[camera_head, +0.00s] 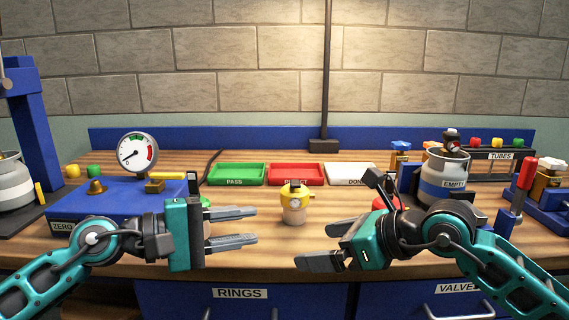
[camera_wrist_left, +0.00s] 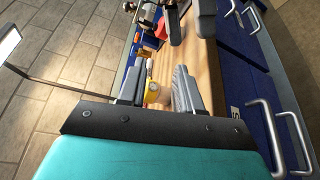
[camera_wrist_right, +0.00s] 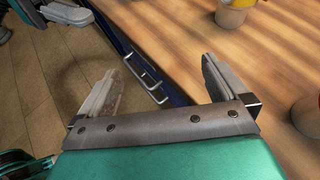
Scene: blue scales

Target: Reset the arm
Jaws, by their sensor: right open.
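My left gripper (camera_head: 232,228) is open and empty, above the front left part of the wooden table. In the left wrist view its two fingers (camera_wrist_left: 158,90) stand apart with nothing held between them. My right gripper (camera_head: 318,248) is open and empty near the table's front edge. In the right wrist view its fingers (camera_wrist_right: 160,85) are wide apart, over the table edge and the floor.
Green PASS (camera_head: 237,183), red REJECT (camera_head: 295,183) and white trays (camera_head: 350,183) lie at the back. A blue box with a gauge (camera_head: 120,197) stands left. A canister marked EMPTY (camera_head: 445,177) stands right, behind my right arm. A red thing (camera_head: 386,202) is partly hidden by the right gripper.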

